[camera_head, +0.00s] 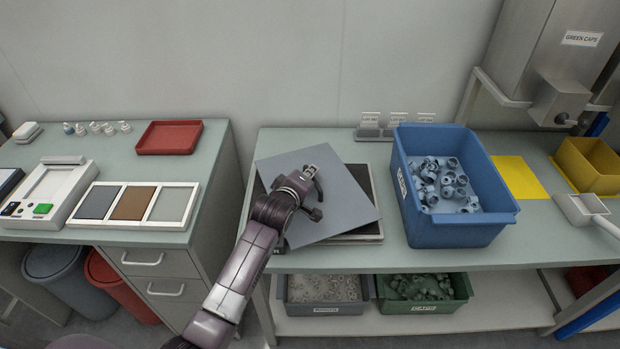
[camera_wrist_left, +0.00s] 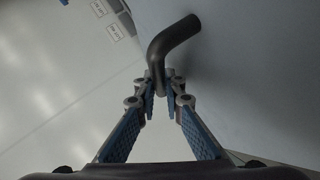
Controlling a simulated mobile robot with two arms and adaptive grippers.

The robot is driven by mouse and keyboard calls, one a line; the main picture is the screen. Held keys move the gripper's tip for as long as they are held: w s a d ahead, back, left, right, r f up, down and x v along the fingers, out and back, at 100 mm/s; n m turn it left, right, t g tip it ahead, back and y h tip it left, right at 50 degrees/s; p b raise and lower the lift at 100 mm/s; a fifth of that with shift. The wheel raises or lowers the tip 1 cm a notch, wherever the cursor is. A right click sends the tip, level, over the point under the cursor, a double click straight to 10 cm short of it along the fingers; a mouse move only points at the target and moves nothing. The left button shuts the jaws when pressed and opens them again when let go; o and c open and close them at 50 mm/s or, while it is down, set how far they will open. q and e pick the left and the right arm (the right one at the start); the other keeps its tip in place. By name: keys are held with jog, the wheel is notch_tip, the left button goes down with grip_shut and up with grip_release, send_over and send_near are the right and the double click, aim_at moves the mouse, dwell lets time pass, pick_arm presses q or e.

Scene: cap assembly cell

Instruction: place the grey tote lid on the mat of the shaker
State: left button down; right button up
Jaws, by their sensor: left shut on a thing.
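The grey tote lid (camera_head: 346,203) is a flat blue-grey panel, turned at an angle over the shaker (camera_head: 372,232). The lid covers most of the shaker, whose dark mat (camera_head: 361,178) shows only along the edges. My left gripper (camera_head: 312,184) is shut on the lid's handle. In the left wrist view, the fingers (camera_wrist_left: 162,85) close around the dark bent handle (camera_wrist_left: 175,38), and the lid's face (camera_wrist_left: 255,70) fills the right side. I cannot tell whether the lid touches the mat. My right gripper is not in view.
Small labelled holders (camera_head: 397,125) stand behind at the wall. A yellow mat (camera_head: 519,177) lies further right. The left bench (camera_head: 215,150) is separated by a gap.

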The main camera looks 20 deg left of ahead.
pick_arm(q)
jog(key=shift+f, duration=0.8)
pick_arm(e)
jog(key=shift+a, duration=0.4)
pick_arm(q)
jog(key=shift+f, duration=0.15)
jog(key=c, duration=2.1)
grip_release()
jog(key=shift+o, duration=0.3)
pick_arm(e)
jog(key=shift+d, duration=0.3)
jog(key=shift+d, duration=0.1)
